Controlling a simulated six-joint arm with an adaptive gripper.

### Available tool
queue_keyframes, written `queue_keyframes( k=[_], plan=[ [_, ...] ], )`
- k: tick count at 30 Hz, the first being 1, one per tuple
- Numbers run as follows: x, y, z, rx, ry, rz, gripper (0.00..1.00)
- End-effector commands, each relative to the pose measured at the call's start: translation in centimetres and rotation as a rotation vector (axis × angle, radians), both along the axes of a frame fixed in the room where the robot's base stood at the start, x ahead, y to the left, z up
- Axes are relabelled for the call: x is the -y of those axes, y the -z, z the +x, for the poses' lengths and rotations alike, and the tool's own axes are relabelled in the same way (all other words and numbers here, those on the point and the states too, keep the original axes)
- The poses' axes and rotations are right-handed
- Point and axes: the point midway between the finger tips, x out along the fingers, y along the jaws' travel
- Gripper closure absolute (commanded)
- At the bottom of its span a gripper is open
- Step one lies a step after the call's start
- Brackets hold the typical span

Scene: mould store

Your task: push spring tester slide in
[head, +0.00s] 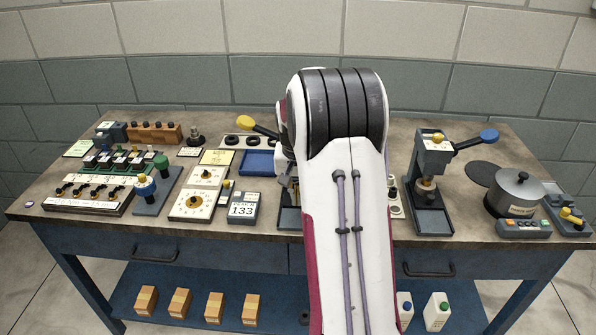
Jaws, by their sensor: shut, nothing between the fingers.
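I cannot tell for certain which device is the spring tester. A grey press-like stand (433,155) with a blue-knobbed lever (488,136) stands right of my arm. A dark flat base (432,220) reaches toward the bench's front edge under it. A second device with a yellow-knobbed lever (245,122) is mostly hidden behind my arm; part of a dark base (289,220) shows at the arm's left edge. No slide can be made out clearly.
Left on the bench (330,238) are a cream dial panel (207,182), a grey block marked 133 (243,208), a blue tray (257,163) and a rack of switches (88,193). A lidded pot (515,190) stands at the right.

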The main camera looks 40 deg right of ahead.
Motion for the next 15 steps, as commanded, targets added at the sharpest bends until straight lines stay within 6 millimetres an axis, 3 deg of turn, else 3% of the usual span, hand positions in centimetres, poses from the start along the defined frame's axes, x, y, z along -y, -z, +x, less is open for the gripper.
queue_keyframes(
  k=[15],
  plan=[
    [0.91, -0.01, 0.91, 0.0, 0.0, 0.0, 1.0]
  ],
)
